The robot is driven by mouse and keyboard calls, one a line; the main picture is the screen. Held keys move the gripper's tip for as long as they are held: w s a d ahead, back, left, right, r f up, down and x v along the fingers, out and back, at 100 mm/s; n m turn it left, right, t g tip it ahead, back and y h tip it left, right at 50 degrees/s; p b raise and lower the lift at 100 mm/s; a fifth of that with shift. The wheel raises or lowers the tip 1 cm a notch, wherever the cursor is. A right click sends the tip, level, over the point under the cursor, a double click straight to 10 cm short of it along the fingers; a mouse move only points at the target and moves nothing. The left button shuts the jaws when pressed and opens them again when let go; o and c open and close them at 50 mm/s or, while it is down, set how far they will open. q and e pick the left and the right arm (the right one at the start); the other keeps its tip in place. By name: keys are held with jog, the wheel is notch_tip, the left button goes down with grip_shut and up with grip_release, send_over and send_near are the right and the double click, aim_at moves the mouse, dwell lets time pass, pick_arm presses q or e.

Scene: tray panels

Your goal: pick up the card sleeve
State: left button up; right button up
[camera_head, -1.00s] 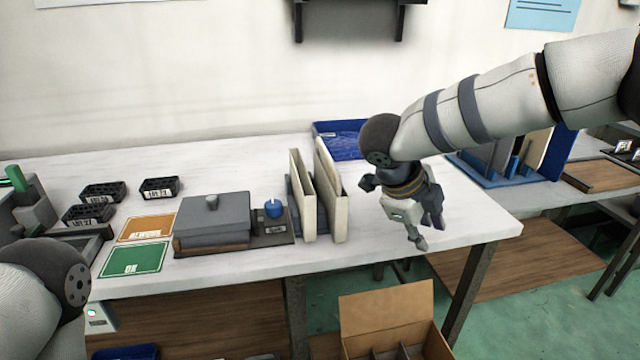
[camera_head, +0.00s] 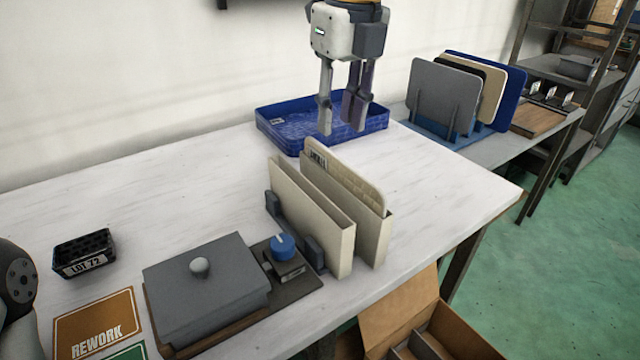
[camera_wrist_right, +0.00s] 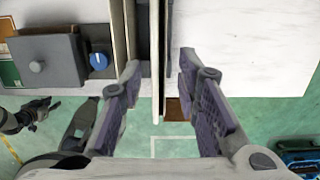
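Two cream upright sleeves stand side by side in a dark rack (camera_head: 274,205). The right one, apparently the card sleeve (camera_head: 374,243), has a tan printed card (camera_head: 345,178) rising above its top. The plain left sleeve (camera_head: 315,217) stands beside it. My right gripper (camera_head: 342,118) is open and empty, pointing down above and behind the sleeves. In the right wrist view, thin upright edges of the card sleeve (camera_wrist_right: 164,30) run between the spread fingers of my right gripper (camera_wrist_right: 162,68). A dark gripper at far left there, likely my left (camera_wrist_right: 35,115), is too small to read.
A blue tray (camera_head: 275,132) lies behind the sleeves. A grey lidded box (camera_head: 205,290) and a blue knob (camera_head: 283,245) stand left of them. An open cardboard box (camera_head: 400,315) is below the table's front edge. The tabletop right of the sleeves is clear.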

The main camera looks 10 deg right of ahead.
aim_at(340, 180)
jog(key=shift+s+a+f, duration=0.1)
jog(key=shift+s+f, duration=0.7)
jog(key=shift+f, duration=0.2)
jog(key=f, duration=0.8)
jog(key=shift+d+f, duration=0.25)
jog(key=shift+w+f, duration=0.2)
jog(key=shift+f, duration=0.15)
grip_shut()
